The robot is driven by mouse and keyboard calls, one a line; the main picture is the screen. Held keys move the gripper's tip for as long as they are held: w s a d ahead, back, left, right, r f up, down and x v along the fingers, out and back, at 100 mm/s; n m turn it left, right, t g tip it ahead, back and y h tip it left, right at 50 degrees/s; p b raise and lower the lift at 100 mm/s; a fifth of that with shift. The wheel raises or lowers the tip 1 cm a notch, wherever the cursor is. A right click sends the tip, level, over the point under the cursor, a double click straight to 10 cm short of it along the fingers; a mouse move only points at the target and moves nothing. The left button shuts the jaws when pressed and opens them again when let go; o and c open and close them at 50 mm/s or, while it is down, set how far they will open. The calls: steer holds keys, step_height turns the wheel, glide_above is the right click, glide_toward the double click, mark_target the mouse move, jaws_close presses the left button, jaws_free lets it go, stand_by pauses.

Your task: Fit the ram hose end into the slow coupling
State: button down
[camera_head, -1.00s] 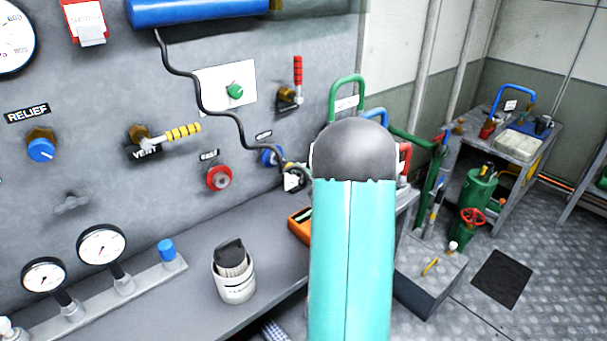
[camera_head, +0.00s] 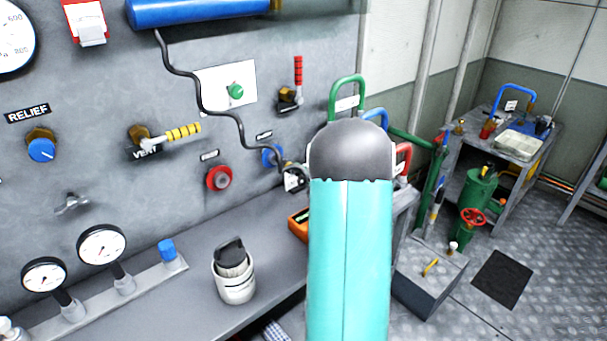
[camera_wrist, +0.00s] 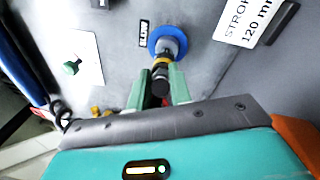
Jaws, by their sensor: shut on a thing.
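The blue-ringed coupling (camera_head: 269,157) sits on the grey panel, right of a red-ringed coupling (camera_head: 218,178). In the wrist view the blue-ringed coupling (camera_wrist: 163,40) lies straight ahead of my gripper (camera_wrist: 162,82). My green fingers are shut on the ram hose end (camera_wrist: 161,74), dark with a brass band, which points at the coupling. It overlaps the coupling's grey nose; I cannot tell whether it is seated. The black hose (camera_head: 203,98) hangs from the blue ram (camera_head: 195,12). My arm hides part of the gripper in the head view.
A bench (camera_head: 190,300) below the panel carries gauges (camera_head: 101,244), a white pot (camera_head: 234,283) and an orange device (camera_head: 298,225) below my gripper. A red-handled lever (camera_head: 298,75) and green knob (camera_head: 236,91) stick out above. Pipe handles (camera_head: 347,82) stand behind my arm.

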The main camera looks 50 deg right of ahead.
steer(key=shift+w+d, duration=0.15)
steer(key=shift+w, duration=1.05)
steer(key=c, duration=1.2)
jaws_free()
steer(key=shift+s, duration=0.1)
steer(key=s, duration=0.4)
steer(key=s+f, duration=0.1)
steer(key=s, duration=0.8)
steer(key=shift+s+f, duration=0.25)
steer(key=shift+s, duration=0.05)
